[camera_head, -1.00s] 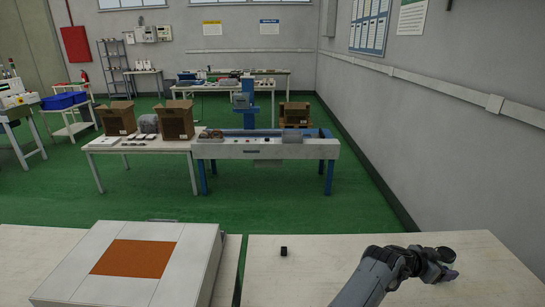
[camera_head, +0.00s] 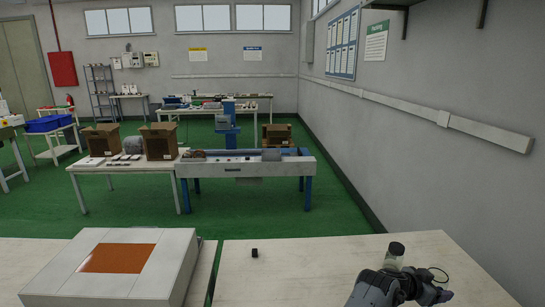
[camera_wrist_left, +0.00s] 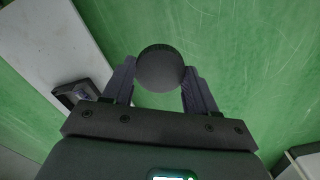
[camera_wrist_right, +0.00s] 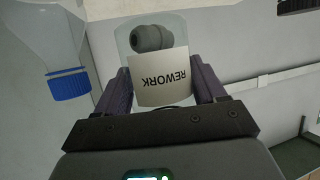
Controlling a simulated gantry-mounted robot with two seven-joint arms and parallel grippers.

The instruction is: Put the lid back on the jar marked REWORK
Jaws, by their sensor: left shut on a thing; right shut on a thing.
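My left gripper (camera_wrist_left: 160,72) is shut on a round dark lid (camera_wrist_left: 160,66), held between its fingertips with green floor behind it. The left arm is not in the head view. My right gripper (camera_wrist_right: 160,78) is shut on a clear jar (camera_wrist_right: 126,38) whose white label reads REWORK. Dark rounded pieces show inside the jar. In the head view my right gripper (camera_head: 397,272) is at the right over the near table, and the jar (camera_head: 392,262) stands up from it with a dark part near its top. The jar's mouth is not clear.
A clear bottle with a blue cap (camera_wrist_right: 68,85) is beside the jar in the right wrist view. A small black block (camera_head: 254,252) lies on the near table (camera_head: 300,275). A white case with an orange panel (camera_head: 118,258) is at the left. The table's middle is mostly clear.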

